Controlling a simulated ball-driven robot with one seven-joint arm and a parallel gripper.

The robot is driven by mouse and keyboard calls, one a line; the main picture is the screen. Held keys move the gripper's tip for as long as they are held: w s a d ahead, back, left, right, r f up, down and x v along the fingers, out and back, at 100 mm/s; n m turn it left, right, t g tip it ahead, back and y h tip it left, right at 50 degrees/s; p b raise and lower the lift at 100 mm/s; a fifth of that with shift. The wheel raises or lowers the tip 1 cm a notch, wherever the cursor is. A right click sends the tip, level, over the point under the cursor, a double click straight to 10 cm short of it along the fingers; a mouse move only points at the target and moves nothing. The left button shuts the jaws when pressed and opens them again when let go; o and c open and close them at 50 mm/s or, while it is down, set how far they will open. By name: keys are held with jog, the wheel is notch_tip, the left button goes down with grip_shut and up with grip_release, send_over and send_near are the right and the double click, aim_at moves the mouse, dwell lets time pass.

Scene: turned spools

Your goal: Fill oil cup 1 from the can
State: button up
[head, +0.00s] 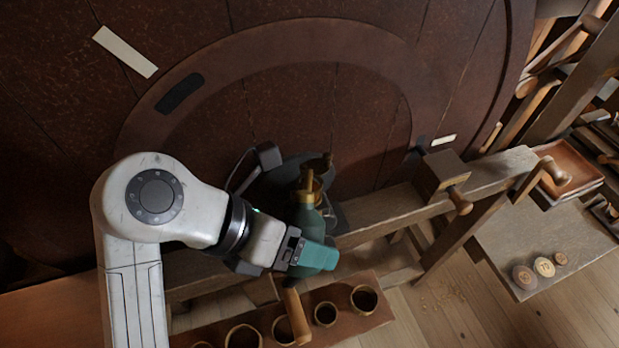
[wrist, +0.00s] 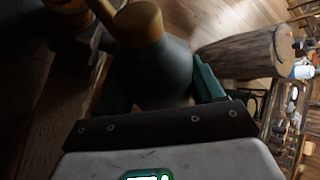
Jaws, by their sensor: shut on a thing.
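My gripper (head: 312,257) is shut on the oil can, with teal fingers on either side of its body. The can (head: 306,214) is dark green with a brass collar and a thin spout. In the wrist view the can's grey-green body (wrist: 155,65) sits between the fingers, and its brass top (wrist: 138,22) and spout point away toward the upper left. In the head view a dark, brass-rimmed fitting (head: 318,165) shows just behind the spout. I cannot tell whether it is oil cup 1, whether the spout touches it, or whether oil flows.
A large dark wheel (head: 270,40) fills the back. A wooden beam (head: 400,207) with a block (head: 440,172) runs right of the can. A brown rack (head: 345,322) with several round holes lies below. Numbered discs (head: 544,267) lie on a board at right. The wrist view shows a log (wrist: 240,52).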

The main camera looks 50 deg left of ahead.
jog(key=r+m+t+y, duration=0.1)
jog(key=s+d+r+t+y, duration=0.1)
jog(key=t, duration=0.1)
jog(key=shift+s+d+m, duration=0.1)
jog(key=shift+d+m, duration=0.05)
jog(key=shift+m, duration=0.25)
jog(key=shift+s+d+r+m+t+y, duration=0.25)
jog(key=shift+r+m+t+y, duration=0.2)
jog(key=shift+t, duration=0.3)
jog(key=shift+s+d+r+m+t+y, duration=0.1)
jog(key=shift+s+r+m+t+y, duration=0.2)
jog(key=shift+m+t+y, duration=0.35)
